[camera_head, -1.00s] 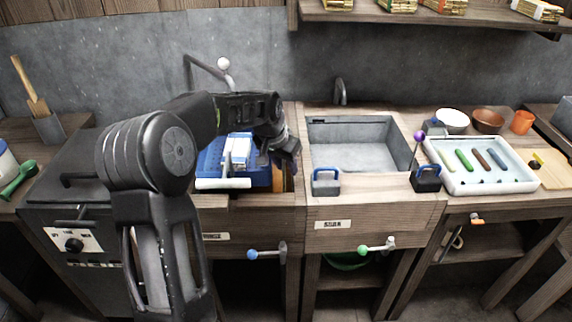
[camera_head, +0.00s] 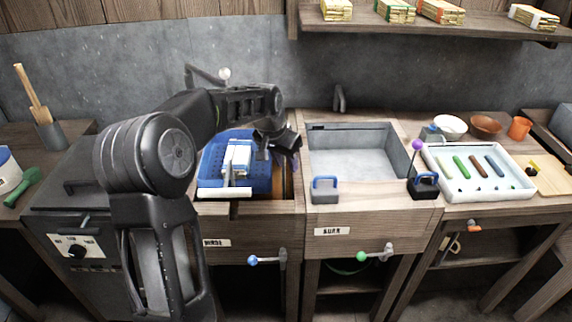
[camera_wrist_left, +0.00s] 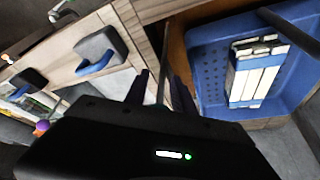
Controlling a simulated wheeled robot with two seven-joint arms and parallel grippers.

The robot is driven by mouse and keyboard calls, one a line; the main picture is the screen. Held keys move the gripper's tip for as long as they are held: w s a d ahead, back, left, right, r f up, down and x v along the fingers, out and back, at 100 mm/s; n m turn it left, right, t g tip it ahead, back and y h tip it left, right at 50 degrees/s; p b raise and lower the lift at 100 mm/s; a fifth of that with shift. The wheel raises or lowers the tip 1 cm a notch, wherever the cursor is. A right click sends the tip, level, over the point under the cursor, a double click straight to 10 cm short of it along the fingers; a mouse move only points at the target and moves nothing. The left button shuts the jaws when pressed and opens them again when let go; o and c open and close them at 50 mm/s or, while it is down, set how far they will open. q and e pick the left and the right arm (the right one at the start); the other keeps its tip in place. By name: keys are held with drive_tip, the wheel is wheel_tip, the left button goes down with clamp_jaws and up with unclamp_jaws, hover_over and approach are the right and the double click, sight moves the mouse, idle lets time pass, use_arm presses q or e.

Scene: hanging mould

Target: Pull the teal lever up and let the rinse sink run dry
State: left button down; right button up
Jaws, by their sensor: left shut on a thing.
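The left sink (camera_head: 275,207), taken as the rinse sink, holds a blue perforated basket (camera_head: 210,170) with pale bars; both also show in the wrist view. My left gripper (camera_head: 278,148) points down at this sink's right side. In the wrist view, the fingers of my left gripper (camera_wrist_left: 162,92) are close together by the divider. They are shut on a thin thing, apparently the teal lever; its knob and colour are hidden. The water level cannot be told. My right gripper is out of view.
The right sink (camera_head: 365,160) has a purple-knobbed lever (camera_head: 417,146) at its right edge. Blue-handled blocks stand on its front rim. A blue-knobbed handle (camera_head: 265,260) and a green-knobbed handle (camera_head: 375,254) stick out in front. A white tray (camera_head: 500,190) stands right.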

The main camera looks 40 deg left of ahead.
use_arm(q)
drive_tip(key=shift+w+a+r, duration=0.1)
drive_tip(key=shift+w+r, duration=0.05)
drive_tip(key=shift+r, duration=0.15)
drive_tip(key=c, duration=1.4)
unclamp_jaws()
drive_tip(key=shift+r, duration=0.1)
drive_tip(key=v, duration=0.7)
drive_tip(key=shift+s+r+b, duration=0.3)
drive_tip(key=shift+b, duration=0.05)
